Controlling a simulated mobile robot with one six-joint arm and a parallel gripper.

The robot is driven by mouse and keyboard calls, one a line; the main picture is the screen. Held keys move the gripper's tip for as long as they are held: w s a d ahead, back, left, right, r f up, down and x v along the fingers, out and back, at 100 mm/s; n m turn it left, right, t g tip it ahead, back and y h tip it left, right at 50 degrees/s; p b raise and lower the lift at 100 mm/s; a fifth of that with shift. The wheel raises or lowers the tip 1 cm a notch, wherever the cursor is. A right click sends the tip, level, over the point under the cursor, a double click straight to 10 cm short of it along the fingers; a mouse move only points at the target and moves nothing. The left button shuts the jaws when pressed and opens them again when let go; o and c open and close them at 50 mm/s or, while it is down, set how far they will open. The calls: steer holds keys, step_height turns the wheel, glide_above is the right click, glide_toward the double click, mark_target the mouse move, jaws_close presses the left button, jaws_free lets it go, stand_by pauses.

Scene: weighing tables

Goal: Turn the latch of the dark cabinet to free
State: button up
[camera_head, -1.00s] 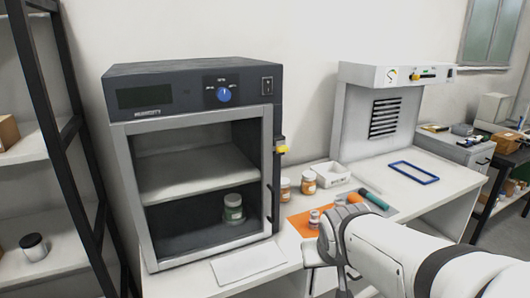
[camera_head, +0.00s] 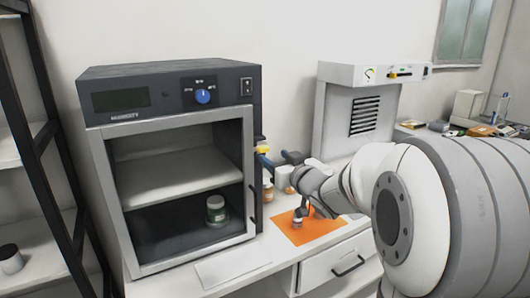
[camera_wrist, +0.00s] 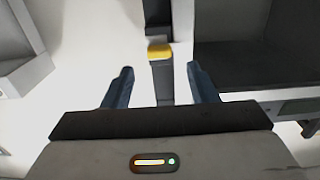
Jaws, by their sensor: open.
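The dark cabinet (camera_head: 170,78) stands on the table with its clear-fronted door shut. Its yellow latch (camera_head: 263,150) is on the right side of the front, level with the upper compartment. My gripper (camera_head: 265,159) is just right of the latch, its blue fingers pointing at it. In the wrist view the latch (camera_wrist: 159,52) lies between and slightly beyond the open, empty fingertips (camera_wrist: 158,72). I see no contact between the fingers and the latch. The latch's exact turn is hard to tell.
A jar (camera_head: 215,209) stands inside the cabinet's lower compartment. Small orange-brown jars (camera_head: 267,190) and an orange mat (camera_head: 305,228) lie on the table below my arm. A white balance housing (camera_head: 345,115) stands to the right, and a dark-framed shelf (camera_head: 55,150) to the left.

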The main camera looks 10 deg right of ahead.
mark_target(265, 150)
steer(key=x, duration=0.5)
steer(key=shift+w+a+p, duration=0.1)
steer(key=shift+p, duration=0.25)
